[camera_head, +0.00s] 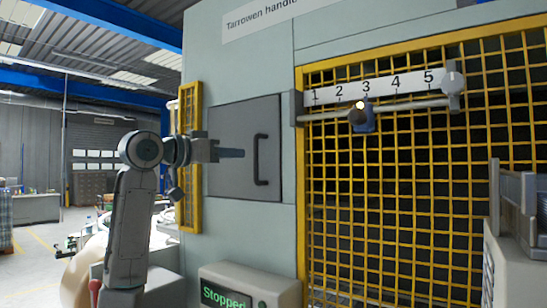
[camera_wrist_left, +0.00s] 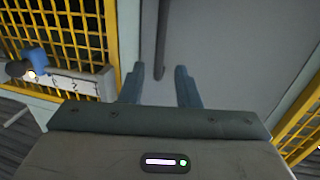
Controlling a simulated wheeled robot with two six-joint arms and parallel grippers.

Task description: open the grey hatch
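The grey hatch (camera_head: 228,180) is a square panel in the pale green machine front and looks shut. Its dark upright bar handle (camera_head: 257,160) is on its right side. My left gripper (camera_head: 240,153) is in front of the hatch, its fingers pointing right toward the handle. In the left wrist view the fingers of my left gripper (camera_wrist_left: 160,88) are apart with nothing between them. The handle (camera_wrist_left: 161,45) shows beyond the fingertips, in line with the gap; the hatch (camera_wrist_left: 235,50) fills the background.
A yellow mesh guard (camera_head: 400,200) stands right of the hatch, with a numbered scale (camera_head: 400,86) and a blue slider (camera_head: 361,116) on a rail. A narrow yellow mesh panel (camera_head: 190,155) is left of the hatch. A display box (camera_head: 250,285) reading "Stopped" juts out below.

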